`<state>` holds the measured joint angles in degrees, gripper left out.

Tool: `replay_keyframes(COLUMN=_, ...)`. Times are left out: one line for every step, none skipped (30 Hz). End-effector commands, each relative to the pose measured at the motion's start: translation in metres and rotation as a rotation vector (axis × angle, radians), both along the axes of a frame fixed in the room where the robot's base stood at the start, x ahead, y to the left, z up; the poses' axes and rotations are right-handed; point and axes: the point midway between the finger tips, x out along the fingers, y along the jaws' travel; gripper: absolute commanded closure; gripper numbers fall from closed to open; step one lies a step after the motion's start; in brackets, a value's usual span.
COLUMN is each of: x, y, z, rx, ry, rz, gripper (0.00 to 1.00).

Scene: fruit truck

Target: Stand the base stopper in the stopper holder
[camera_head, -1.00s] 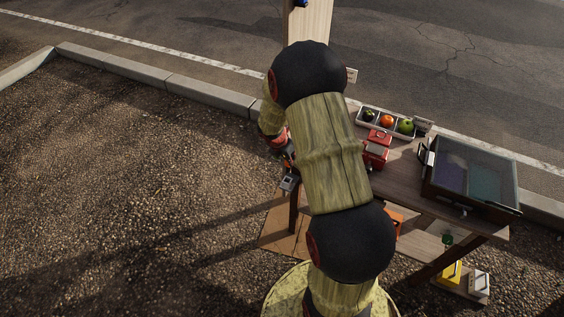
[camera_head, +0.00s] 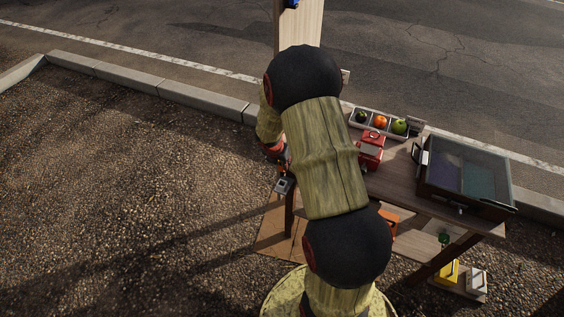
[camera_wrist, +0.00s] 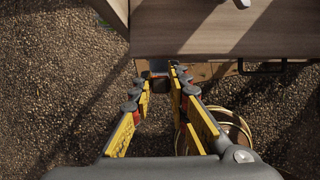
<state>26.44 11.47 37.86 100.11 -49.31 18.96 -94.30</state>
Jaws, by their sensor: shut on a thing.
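In the head view a grey, squarish piece (camera_head: 283,186) shows just below my gripper (camera_head: 281,172), left of the table (camera_head: 397,181), in the air over the gravel side. My arm covers much of the middle of that view. I cannot make out the stopper holder with certainty in either view.
On the table stand a red box (camera_head: 370,150), a white tray (camera_head: 351,121) with several fruits and a glass-lidded case (camera_head: 422,192). Yellow (camera_head: 447,272) and white (camera_head: 477,281) boxes sit on a low shelf. In the wrist view the tabletop edge (camera_wrist: 225,50) lies beyond my fingertips.

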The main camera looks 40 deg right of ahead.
Motion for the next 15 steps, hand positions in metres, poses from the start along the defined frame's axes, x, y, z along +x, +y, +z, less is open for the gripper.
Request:
replay_keyframes(x=0.000, y=0.000, z=-0.007, rx=0.000, ry=0.000, rz=0.000, gripper=1.00)
replay_keyframes(x=0.000, y=0.000, z=-0.010, rx=0.000, ry=0.000, rz=0.000, gripper=1.00)
replay_keyframes(x=0.000, y=0.000, z=-0.013, rx=0.000, ry=0.000, rz=0.000, gripper=1.00)
replay_keyframes(x=0.000, y=0.000, z=-0.016, rx=0.000, ry=0.000, rz=0.000, gripper=1.00)
replay_keyframes(x=0.000, y=0.000, z=-0.019, rx=0.000, ry=0.000, rz=0.000, gripper=1.00)
replay_keyframes(x=0.000, y=0.000, z=-0.023, rx=0.000, ry=0.000, rz=0.000, gripper=1.00)
replay_keyframes(x=0.000, y=0.000, z=-0.025, rx=0.000, ry=0.000, rz=0.000, gripper=1.00)
replay_keyframes(x=0.000, y=0.000, z=-0.028, rx=0.000, ry=0.000, rz=0.000, gripper=1.00)
replay_keyframes(x=0.000, y=0.000, z=-0.032, rx=0.000, ry=0.000, rz=0.000, gripper=1.00)
replay_keyframes(x=0.000, y=0.000, z=-0.034, rx=0.000, ry=0.000, rz=0.000, gripper=1.00)
replay_keyframes(x=0.000, y=0.000, z=-0.036, rx=0.000, ry=0.000, rz=0.000, gripper=1.00)
replay_keyframes(x=0.000, y=0.000, z=-0.039, rx=0.000, ry=0.000, rz=0.000, gripper=1.00)
replay_keyframes(x=0.000, y=0.000, z=-0.041, rx=0.000, ry=0.000, rz=0.000, gripper=1.00)
replay_keyframes(x=0.000, y=0.000, z=-0.042, rx=0.000, ry=0.000, rz=0.000, gripper=1.00)
replay_keyframes(x=0.000, y=0.000, z=-0.044, rx=0.000, ry=0.000, rz=0.000, gripper=1.00)
